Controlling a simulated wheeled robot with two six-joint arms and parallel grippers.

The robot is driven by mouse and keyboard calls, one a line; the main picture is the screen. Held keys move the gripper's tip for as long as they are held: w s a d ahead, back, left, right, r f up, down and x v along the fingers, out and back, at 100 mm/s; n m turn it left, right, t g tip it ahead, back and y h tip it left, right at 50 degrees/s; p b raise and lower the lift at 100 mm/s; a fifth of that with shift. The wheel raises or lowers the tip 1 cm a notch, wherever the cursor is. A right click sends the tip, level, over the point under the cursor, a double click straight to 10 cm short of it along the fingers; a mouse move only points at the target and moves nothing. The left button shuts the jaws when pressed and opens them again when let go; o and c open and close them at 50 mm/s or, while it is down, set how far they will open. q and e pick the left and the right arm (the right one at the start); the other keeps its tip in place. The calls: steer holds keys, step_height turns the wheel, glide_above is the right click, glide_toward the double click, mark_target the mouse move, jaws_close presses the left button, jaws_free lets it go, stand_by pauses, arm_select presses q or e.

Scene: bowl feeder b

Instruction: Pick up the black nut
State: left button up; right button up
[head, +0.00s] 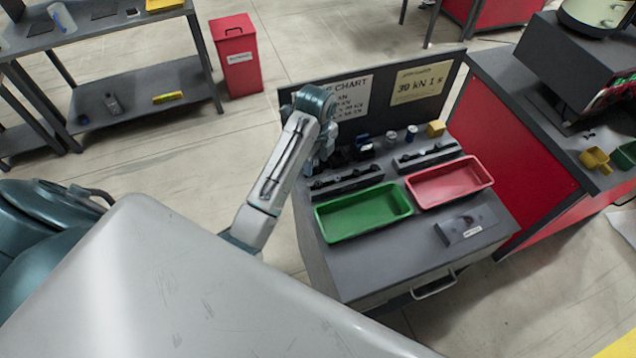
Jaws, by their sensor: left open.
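My left arm reaches over the left side of the grey workbench (385,265). My left gripper (318,168) is small and partly hidden behind its own wrist and arm, near the left dark rack (347,184); its jaws are open. I cannot make out the black nut with certainty. Several small dark pieces sit along the left rack and the right rack (428,156), too small to identify. A few dark bits (590,134) also lie on the right bench. My right gripper is not in view.
A green tray (325,226) and a red tray (412,192) stand in front of the racks. A grey labelled block (463,230) sits at the front right. A back panel with charts (418,84) bounds the bench. A yellow scoop (594,158) lies on the right bench.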

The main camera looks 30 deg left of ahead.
mark_target(319, 184)
arm_select(q)
step_height(319, 184, down, 3)
steer(key=shift+s+r, duration=0.1)
steer(key=shift+r, duration=0.05)
steer(key=shift+d+f+p, duration=0.1)
steer(key=shift+f+p, duration=0.2)
steer(key=shift+f, duration=0.8)
steer(key=shift+f+p, duration=0.3)
steer(key=shift+p, duration=0.05)
steer(key=f, duration=0.1)
steer(key=f+p, duration=0.2)
steer(key=f, duration=0.1)
steer(key=shift+w+d, duration=0.25)
steer(key=shift+w, duration=0.1)
steer(key=shift+f, duration=0.4)
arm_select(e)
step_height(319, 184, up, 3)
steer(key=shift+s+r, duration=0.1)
arm_select(q)
steer(key=shift+c, duration=0.5)
jaws_close()
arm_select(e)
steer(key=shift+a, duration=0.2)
